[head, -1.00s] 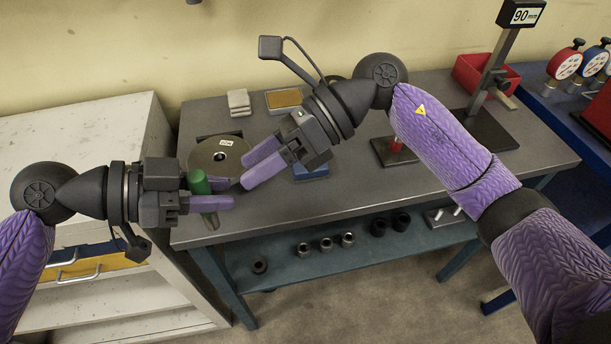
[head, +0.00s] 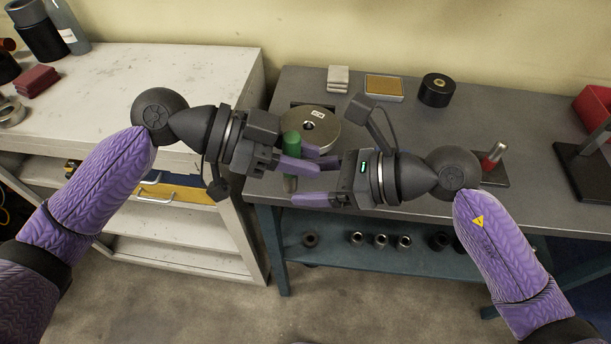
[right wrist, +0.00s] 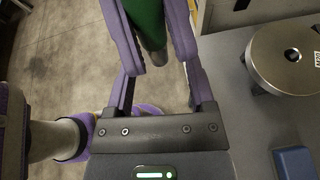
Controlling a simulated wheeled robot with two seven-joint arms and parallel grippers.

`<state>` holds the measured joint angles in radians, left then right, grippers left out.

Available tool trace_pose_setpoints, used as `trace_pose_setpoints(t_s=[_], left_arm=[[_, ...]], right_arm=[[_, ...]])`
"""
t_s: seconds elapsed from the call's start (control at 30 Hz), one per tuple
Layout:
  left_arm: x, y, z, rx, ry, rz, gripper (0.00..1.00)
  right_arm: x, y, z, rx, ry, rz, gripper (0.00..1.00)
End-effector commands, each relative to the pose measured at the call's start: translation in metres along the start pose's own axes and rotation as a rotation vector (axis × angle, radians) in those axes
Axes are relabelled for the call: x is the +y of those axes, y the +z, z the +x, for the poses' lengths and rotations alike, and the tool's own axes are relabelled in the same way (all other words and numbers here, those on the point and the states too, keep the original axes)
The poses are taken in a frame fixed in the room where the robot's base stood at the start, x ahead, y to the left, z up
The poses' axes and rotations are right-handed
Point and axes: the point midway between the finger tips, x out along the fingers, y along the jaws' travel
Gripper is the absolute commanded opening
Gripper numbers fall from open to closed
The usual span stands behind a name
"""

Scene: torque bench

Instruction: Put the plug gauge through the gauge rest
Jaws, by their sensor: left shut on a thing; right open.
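The plug gauge (head: 291,144) has a green handle and a silver lower end. My left gripper (head: 312,158) is shut on it and holds it upright in front of the bench edge. A round steel disc with a centre hole and a white label, apparently the gauge rest (head: 325,135), stands on the bench just behind. It also shows in the right wrist view (right wrist: 275,62). My right gripper (head: 308,182) is open, facing the left one from the right, its fingertips close to the gauge. The gauge's green handle shows in the right wrist view (right wrist: 145,12); contact with the right fingers is unclear.
A blue block (right wrist: 296,162) lies on the bench near the disc. A black cylinder (head: 437,90), a tan-topped box (head: 384,88) and pale stacked blocks (head: 338,78) stand at the back. A white cabinet (head: 190,75) stands left. Several rings lie on the lower shelf (head: 390,262).

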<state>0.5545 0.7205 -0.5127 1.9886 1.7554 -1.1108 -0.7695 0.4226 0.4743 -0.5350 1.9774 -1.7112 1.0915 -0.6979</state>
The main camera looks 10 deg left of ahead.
Motion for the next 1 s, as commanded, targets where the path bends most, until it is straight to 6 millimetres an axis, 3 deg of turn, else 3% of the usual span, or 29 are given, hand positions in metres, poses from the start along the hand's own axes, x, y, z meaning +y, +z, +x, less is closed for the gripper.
trace_pose_setpoints(t_s=[0.13, 0.4, 0.73, 0.9, 0.93, 1.0], left_arm=[[0.000, 0.000, 0.000, 0.000, 0.000, 0.000, 0.00], [0.000, 0.000, 0.000, 0.000, 0.000, 0.000, 0.00], [0.000, 0.000, 0.000, 0.000, 0.001, 0.000, 0.00], [0.000, 0.000, 0.000, 0.000, 0.002, 0.000, 0.00], [0.000, 0.000, 0.000, 0.000, 0.002, 0.000, 0.34], [0.000, 0.000, 0.000, 0.000, 0.001, 0.000, 0.49]], right_arm=[[0.000, 0.000, 0.014, 0.001, 0.001, 0.000, 0.70], [0.000, 0.000, 0.016, 0.001, 0.001, 0.000, 0.70], [0.000, 0.000, 0.016, 0.001, 0.000, 0.000, 0.00], [0.000, 0.000, 0.015, 0.002, -0.001, 0.000, 0.00], [0.000, 0.000, 0.015, 0.001, -0.002, 0.000, 0.00], [0.000, 0.000, 0.015, 0.001, -0.001, 0.000, 0.00]])
